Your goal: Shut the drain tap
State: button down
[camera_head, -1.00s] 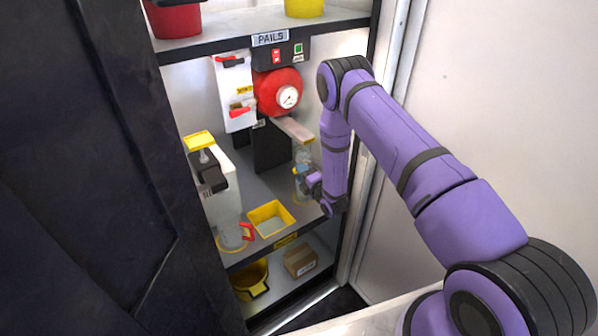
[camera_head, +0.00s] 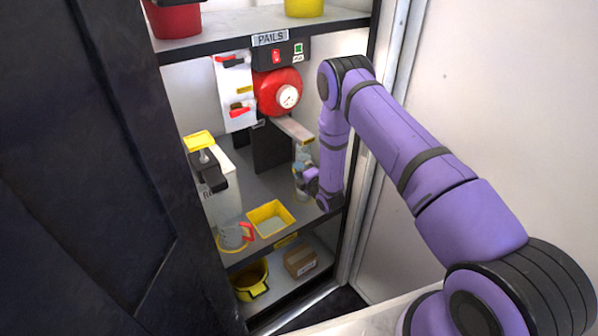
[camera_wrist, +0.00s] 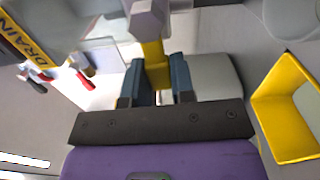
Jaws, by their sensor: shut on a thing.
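A yellow "DRAIN" label (camera_wrist: 28,42) shows at the upper left of the wrist view, with two small red-handled levers, one of them this red lever (camera_wrist: 84,81), below and beside it. My gripper (camera_wrist: 158,75) is shut on a yellow stem (camera_wrist: 153,68) under a grey faceted part (camera_wrist: 148,18). In the head view my gripper (camera_head: 309,181) is at a clear upright vessel (camera_head: 301,168) on the right of the middle shelf. The held stem is hidden there. I cannot tell whether the stem belongs to the drain tap.
A white panel (camera_head: 232,75) with red levers hangs beside a red round housing (camera_head: 279,93) with a gauge. A yellow tray (camera_head: 267,231) and a jug (camera_head: 231,237) stand at the shelf front. The dark door (camera_head: 90,180) bounds the left side.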

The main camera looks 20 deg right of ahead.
jog(key=shift+r+m, duration=0.2)
jog(key=shift+m, duration=0.2)
jog(key=c, duration=1)
grip_release()
jog(key=shift+o, duration=0.2)
jog(key=shift+s, duration=0.1)
jog(key=v, duration=1)
jog(key=shift+s+d, duration=0.15)
jog(key=shift+s, duration=0.15)
jog(key=shift+r, duration=0.1)
